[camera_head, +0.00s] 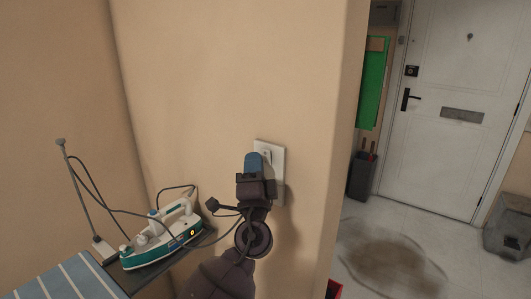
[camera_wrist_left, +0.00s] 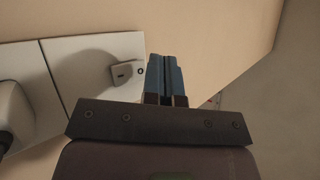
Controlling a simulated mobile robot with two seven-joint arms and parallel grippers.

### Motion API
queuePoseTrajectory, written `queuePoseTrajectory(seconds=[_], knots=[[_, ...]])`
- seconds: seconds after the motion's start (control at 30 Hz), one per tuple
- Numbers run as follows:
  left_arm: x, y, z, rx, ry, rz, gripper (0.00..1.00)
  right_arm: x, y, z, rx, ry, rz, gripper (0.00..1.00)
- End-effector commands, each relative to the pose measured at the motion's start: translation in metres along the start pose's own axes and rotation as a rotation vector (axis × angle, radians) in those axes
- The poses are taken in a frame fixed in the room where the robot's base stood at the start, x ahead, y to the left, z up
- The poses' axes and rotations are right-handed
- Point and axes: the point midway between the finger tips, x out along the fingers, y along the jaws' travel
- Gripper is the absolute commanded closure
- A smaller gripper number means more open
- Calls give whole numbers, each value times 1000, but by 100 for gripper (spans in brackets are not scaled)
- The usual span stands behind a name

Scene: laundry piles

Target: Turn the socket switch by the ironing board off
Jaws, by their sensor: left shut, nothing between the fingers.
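The white wall socket (camera_head: 279,166) is on the beige wall, partly hidden behind my left gripper (camera_head: 254,158). In the left wrist view, its plate (camera_wrist_left: 80,55) shows at the left with a small raised switch (camera_wrist_left: 123,74) on it. My left gripper (camera_wrist_left: 165,62) has its blue fingers shut and empty, just right of the switch. I cannot tell whether they touch the switch or the plate. The striped ironing board (camera_head: 62,284) is at the lower left of the head view. My right gripper is not in view.
A teal and white iron (camera_head: 160,238) with a glowing orange light stands on the board's end, its cable looping near my left arm. A plug (camera_wrist_left: 14,115) shows at the wrist view's left edge. The wall ends right of the socket, with a white door (camera_head: 448,150) beyond.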

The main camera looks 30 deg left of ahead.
Motion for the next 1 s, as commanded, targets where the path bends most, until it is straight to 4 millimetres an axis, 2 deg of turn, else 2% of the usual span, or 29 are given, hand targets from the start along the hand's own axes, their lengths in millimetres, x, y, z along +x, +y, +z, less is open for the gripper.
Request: queuePoseTrajectory(seconds=[0.6,1.0], knots=[[0,0,0,0,0,0,100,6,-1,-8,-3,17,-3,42],[6,5,-5,0,1,1,100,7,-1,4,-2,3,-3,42]])
